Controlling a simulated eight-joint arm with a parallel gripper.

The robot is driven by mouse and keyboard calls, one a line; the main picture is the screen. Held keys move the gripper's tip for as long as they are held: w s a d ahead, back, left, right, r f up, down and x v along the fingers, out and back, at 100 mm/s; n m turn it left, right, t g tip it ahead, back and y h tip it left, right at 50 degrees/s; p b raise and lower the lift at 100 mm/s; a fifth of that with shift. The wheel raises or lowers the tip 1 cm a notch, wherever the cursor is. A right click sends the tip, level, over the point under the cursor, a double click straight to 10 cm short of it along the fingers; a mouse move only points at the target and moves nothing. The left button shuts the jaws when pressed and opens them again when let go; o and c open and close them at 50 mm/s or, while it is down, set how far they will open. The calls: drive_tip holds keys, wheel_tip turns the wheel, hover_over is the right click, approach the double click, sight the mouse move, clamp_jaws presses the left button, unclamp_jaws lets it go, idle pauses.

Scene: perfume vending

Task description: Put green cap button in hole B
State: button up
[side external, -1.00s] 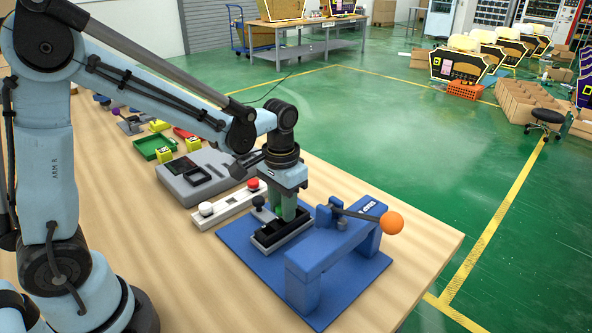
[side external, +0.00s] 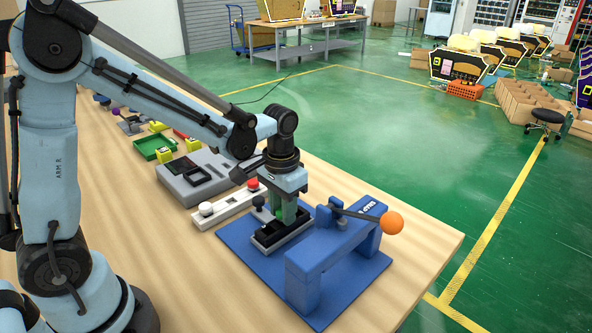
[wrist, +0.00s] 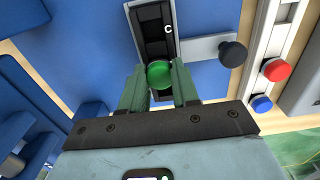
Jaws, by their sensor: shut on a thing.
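The green cap button (wrist: 159,74) is round and sits between my fingertips in the wrist view. My gripper (wrist: 158,88) is shut on it, with one green finger on each side. The button is over or in the near end of a narrow black tray with a pale rim (wrist: 127,14). In the side view my gripper (side external: 288,214) points straight down at the tray (side external: 264,241), and the button is hidden there. I cannot tell how deep the button sits.
A blue fixture (side external: 305,262) with an orange-ball lever (side external: 391,223) stands close on the right. A black knob (wrist: 232,54) juts beside the tray. A pale strip carries red (wrist: 276,69) and blue (wrist: 261,103) buttons. A grey holder (side external: 190,187) lies behind.

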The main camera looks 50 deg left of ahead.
drive_tip(key=shift+f, duration=0.25)
idle(0.3)
drive_tip(key=o, duration=1.5)
drive_tip(key=shift+r, duration=3.5)
